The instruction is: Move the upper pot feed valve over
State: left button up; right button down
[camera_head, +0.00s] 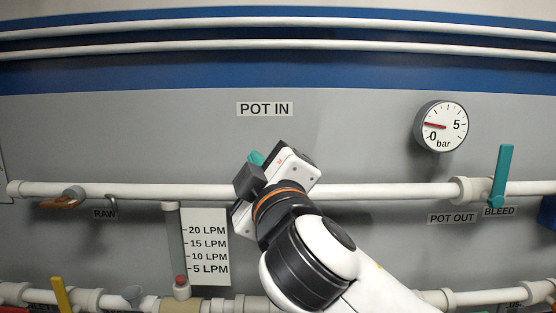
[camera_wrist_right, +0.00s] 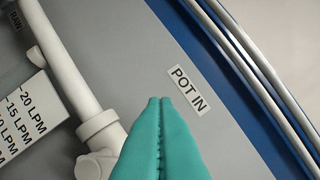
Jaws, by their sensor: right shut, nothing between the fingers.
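The POT IN label (camera_head: 265,109) is on the grey panel above the upper white pipe (camera_head: 130,190). It also shows in the right wrist view (camera_wrist_right: 189,91). Below it my right gripper (camera_head: 256,158) covers that stretch of pipe. In the right wrist view its two teal fingers (camera_wrist_right: 160,100) are pressed together with nothing between them. A white pipe fitting (camera_wrist_right: 97,165) shows just left of the fingers; the valve's handle is hidden, so its position cannot be told. I cannot tell whether the fingers touch it. My left gripper is not in view.
A pressure gauge (camera_head: 441,126) is at upper right. A teal handle (camera_head: 501,176) stands upright at BLEED. An orange-brown handle (camera_head: 63,201) is near RAW. A flow scale (camera_head: 207,247) hangs below the upper pipe. A yellow handle (camera_head: 61,294) is at lower left.

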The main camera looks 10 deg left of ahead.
jog(key=w+d+f, duration=0.1)
jog(key=w+d+f+p, duration=0.1)
jog(key=shift+w+p, duration=0.3)
jog(key=shift+w, duration=0.05)
dwell(0.4)
